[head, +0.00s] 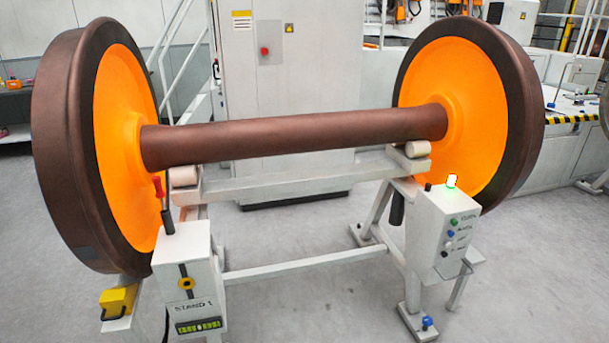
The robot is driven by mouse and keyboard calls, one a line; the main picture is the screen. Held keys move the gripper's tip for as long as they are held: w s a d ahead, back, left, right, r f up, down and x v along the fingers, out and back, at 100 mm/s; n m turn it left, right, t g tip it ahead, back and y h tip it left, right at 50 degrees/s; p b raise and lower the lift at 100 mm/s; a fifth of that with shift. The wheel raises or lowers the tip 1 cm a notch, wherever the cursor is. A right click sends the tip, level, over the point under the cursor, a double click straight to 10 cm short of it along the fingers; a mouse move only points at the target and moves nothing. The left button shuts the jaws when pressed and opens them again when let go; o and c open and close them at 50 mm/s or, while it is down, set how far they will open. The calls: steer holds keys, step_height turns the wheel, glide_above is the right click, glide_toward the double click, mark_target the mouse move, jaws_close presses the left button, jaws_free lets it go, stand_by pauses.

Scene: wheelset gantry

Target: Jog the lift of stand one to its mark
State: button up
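The wheelset's brown axle (295,135) rests level on rollers of a light grey stand. Its two wheels (462,110) have orange faces. A white box (196,255) labelled STAND 1 is at the stand's left front. It carries a lever with a red grip (158,187), a yellow round marker (186,284) on a dark vertical slot, and a dark gauge (197,327) with a yellow-green strip, too small to read. My gripper is not in view.
A yellow block (118,301) sits on the stand's left foot. A grey cabinet (290,80) with a red button stands behind the axle. A bench (565,125) with a yellow-black edge is at the right. The floor in front is clear.

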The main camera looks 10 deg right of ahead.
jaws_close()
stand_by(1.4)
